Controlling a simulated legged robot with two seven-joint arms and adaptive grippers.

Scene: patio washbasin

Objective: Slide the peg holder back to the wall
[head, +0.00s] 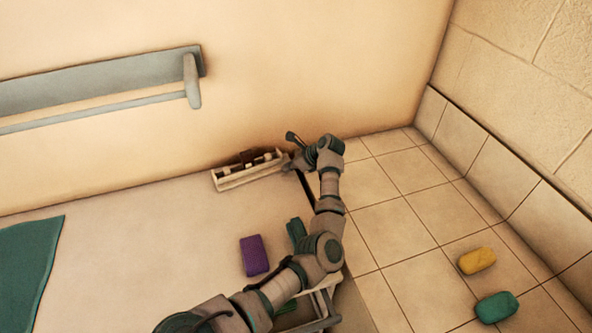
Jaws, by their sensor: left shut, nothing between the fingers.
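The peg holder (236,180), a long pale tray with dark and light pieces in it, lies on the counter close to the back wall, slightly angled to it. Whether it touches the wall is hard to tell. My left gripper (288,165) is at the holder's right end, very near or touching it. Its fingers are small and partly hidden, and they look shut with nothing between them. My left arm rises from the bottom of the view to that end. My right gripper is not in view.
A purple block (254,256) and a green block (297,234) lie on the counter near my arm. A teal cloth (28,272) covers the left. Yellow (477,261) and green (497,307) blocks lie on the tiles at right. A rail (100,98) is on the wall.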

